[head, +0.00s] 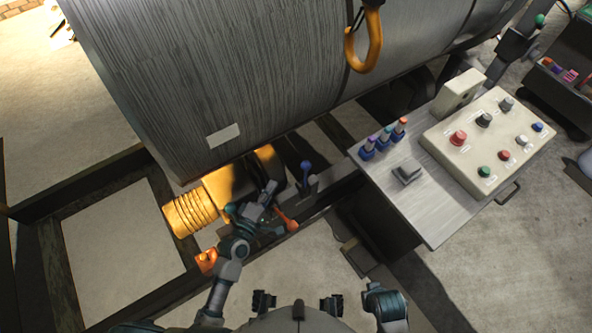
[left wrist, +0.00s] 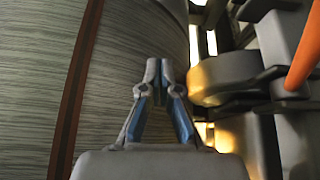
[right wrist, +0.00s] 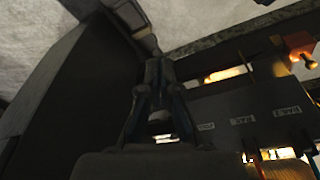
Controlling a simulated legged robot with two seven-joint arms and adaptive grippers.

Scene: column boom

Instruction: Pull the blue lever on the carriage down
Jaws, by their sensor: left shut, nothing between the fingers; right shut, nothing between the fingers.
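The blue lever (head: 306,170) has a round knob and stands up from the dark carriage beam below the big grey cylinder. An orange-red lever (head: 287,219) sits to its lower left; its shaft also fills the right edge of the left wrist view (left wrist: 306,48). My left gripper (head: 270,188) is shut and empty, left of the blue lever and apart from it. In the left wrist view its fingertips (left wrist: 165,70) meet in front of the cylinder; I cannot make out the blue lever there. My right gripper (right wrist: 155,65) is shut and empty beside dark panels.
The grey cylinder (head: 210,80) overhangs the carriage, with a yellow hook (head: 363,45) hanging in front. A yellow ribbed part (head: 190,212) lies left of my left gripper. A button box (head: 490,142) stands on the metal console (head: 433,205) at right.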

